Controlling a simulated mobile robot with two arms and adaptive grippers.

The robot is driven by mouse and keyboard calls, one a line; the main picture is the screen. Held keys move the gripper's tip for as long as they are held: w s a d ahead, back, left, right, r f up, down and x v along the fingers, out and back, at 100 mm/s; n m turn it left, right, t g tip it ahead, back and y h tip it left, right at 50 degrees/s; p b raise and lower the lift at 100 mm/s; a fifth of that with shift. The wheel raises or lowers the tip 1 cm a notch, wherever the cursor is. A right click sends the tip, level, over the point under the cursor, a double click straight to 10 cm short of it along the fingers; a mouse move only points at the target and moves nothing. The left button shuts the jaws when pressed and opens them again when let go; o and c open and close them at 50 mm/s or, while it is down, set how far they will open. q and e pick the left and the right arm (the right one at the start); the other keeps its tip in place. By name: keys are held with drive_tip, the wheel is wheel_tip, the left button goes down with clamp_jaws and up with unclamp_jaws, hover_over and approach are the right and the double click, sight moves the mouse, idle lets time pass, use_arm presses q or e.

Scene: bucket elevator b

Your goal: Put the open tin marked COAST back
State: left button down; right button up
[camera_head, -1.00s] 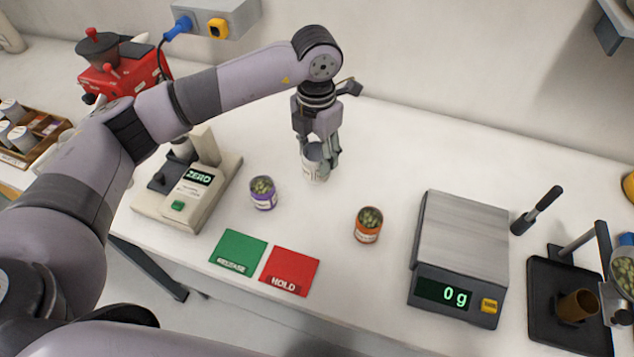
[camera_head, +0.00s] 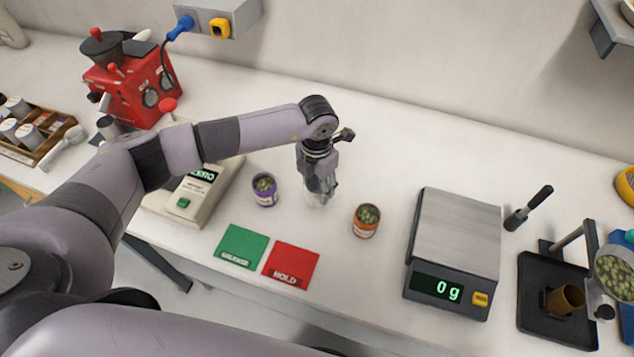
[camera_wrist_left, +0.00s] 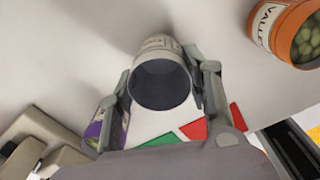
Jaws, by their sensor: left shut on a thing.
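My left gripper (camera_head: 322,188) is shut on a pale grey-white open tin (camera_head: 313,198), between the purple tin and the orange tin. In the left wrist view the tin (camera_wrist_left: 157,46) sits between both fingers, its dark inside looking empty; its label is too unclear to read. I cannot tell whether its base touches the counter. The purple-labelled tin (camera_head: 264,191) stands left of the gripper and the orange tin (camera_head: 366,228) right of it, both open with green beans. The orange tin's label in the left wrist view (camera_wrist_left: 264,22) begins VALLE. My right gripper is not in view.
A green card (camera_head: 241,247) and a red HOLD card (camera_head: 290,265) lie in front on the white counter. A wooden rack (camera_head: 42,155) with several tins is far left. Counter behind the gripper is clear.

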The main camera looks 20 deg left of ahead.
use_arm(q)
drive_tip(key=shift+f, duration=0.1)
drive_tip(key=c, duration=0.8)
unclamp_jaws()
drive_tip(key=shift+c, duration=0.2)
drive_tip(key=shift+r, duration=0.3)
drive_tip(key=shift+w+r, duration=0.1)
drive_tip(key=shift+r, duration=0.25)
wheel_tip(320, 180, up, 11)
drive_tip(key=b, duration=0.3)
